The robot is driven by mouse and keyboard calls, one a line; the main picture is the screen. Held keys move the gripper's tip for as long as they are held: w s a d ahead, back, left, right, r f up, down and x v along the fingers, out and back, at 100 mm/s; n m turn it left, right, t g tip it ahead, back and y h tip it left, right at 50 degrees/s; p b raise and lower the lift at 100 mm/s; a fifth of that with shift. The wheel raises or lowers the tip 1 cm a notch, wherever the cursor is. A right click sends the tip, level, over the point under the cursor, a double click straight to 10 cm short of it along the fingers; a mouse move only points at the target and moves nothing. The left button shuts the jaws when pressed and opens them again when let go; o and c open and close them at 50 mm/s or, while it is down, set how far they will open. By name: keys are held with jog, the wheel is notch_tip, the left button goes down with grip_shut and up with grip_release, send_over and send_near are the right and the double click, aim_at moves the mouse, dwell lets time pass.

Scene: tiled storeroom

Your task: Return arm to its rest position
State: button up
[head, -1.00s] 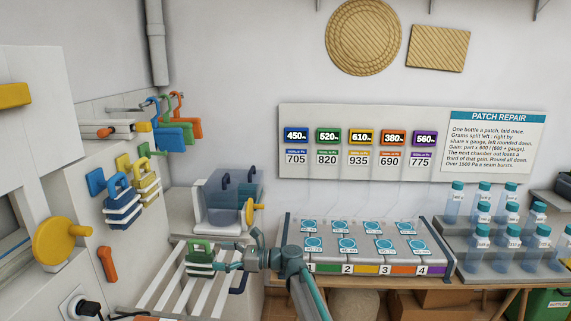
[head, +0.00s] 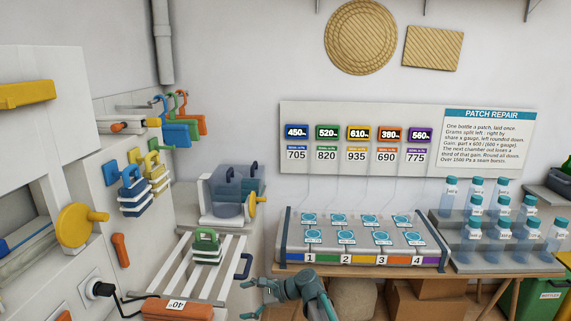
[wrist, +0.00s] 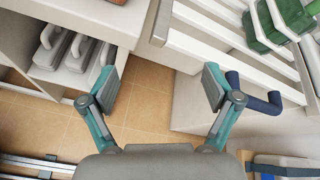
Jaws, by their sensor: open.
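My gripper (head: 256,299) is low in the head view, in front of and to the right of the slatted rack (head: 178,262). In the wrist view my gripper (wrist: 159,84) has its two fingers wide apart, with nothing between them. A stacked block with a green handle (head: 206,246) sits on the slats, apart from my gripper. It also shows at the top right of the wrist view (wrist: 270,22), partly cut off.
A dark blue bar handle (wrist: 268,103) sticks out close to my right finger. Grey handled pieces (wrist: 66,52) stand in a cubby at left. The patch bench (head: 360,257) is to the right. Tiled floor (wrist: 150,120) lies open below the gripper.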

jog(key=s+d+f+n+g+h, duration=0.1)
jog(key=s+d+f+n+h, duration=0.45)
jog(key=d, duration=0.45)
jog(key=s+d+f+n+h, duration=0.3)
jog(key=s+d+f+n, duration=0.1)
jog(key=s+d+f, duration=0.4)
jog(key=s+d+f+n+g+h, duration=0.1)
jog(key=s+d+f+n+h, duration=0.4)
jog(key=d, duration=0.6)
jog(key=s+f+g+b, duration=0.2)
jog(key=s+f+g, duration=0.1)
jog(key=s+f, duration=1.1)
jog(key=shift+d+b+x, duration=0.2)
jog(key=shift+b+x, duration=0.2)
jog(key=shift+x, duration=0.55)
jog(key=s+f+g, duration=0.1)
jog(key=s+f, duration=0.1)
jog(key=s, duration=0.3)
jog(key=s+f+g+b, duration=0.1)
jog(key=s+f, duration=0.2)
jog(key=s, duration=0.2)
jog(key=s+f+g+b, duration=0.1)
jog(key=s+f, duration=0.2)
jog(key=s, duration=0.1)
jog(key=shift+s+f+m+y, duration=0.25)
jog(key=shift+s, duration=0.15)
jog(key=shift+o, duration=1.1)
jog(key=shift+s+f, duration=0.15)
jog(key=shift+s, duration=0.35)
jog(key=shift+w, duration=0.1)
